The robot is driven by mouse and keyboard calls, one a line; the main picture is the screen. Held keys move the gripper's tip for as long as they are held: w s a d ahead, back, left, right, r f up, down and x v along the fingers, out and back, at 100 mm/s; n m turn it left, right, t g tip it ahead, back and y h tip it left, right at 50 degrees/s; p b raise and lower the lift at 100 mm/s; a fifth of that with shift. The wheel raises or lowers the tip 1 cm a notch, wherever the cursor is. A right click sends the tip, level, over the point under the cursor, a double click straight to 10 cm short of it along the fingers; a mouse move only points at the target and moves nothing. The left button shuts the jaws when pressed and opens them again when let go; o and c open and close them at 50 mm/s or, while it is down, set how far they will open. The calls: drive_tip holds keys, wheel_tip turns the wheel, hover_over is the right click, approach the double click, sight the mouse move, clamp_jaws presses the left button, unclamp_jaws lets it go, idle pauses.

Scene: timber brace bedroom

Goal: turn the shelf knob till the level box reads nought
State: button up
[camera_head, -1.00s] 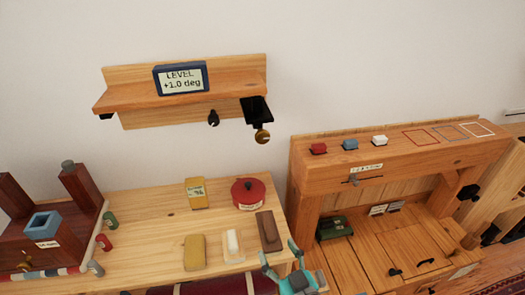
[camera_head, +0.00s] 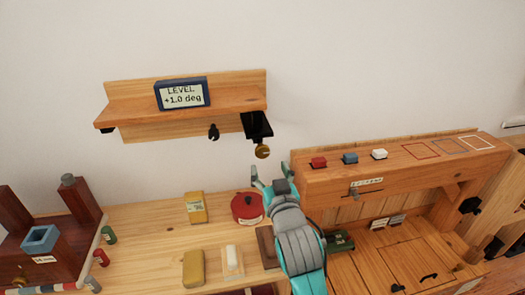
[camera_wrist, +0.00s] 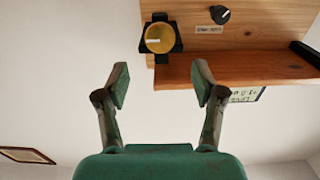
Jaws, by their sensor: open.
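The wooden wall shelf (camera_head: 185,103) carries the level box (camera_head: 182,93), whose screen reads "LEVEL +1.0 deg". A round brass knob (camera_head: 262,151) hangs under the shelf's right end on a black bracket (camera_head: 257,127). In the wrist view the knob (camera_wrist: 159,39) faces me with a pale mark on it, and the level box (camera_wrist: 247,94) shows upside down, partly hidden by the shelf. My gripper (camera_head: 267,174) is open and empty, below the knob and apart from it. Its two fingers (camera_wrist: 161,85) are spread wide in the wrist view.
A small black knob (camera_head: 214,131) with a label beside it sits under the shelf's middle. Below stands a bench (camera_head: 150,225) with a red round tin (camera_head: 247,207) and yellow blocks. A wooden cabinet (camera_head: 400,165) stands right of my arm. The wall around the knob is clear.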

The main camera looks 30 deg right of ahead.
sight(263, 152)
drive_tip(key=x, duration=0.9)
drive_tip(key=shift+w, duration=0.2)
drive_tip(key=c, duration=1.1)
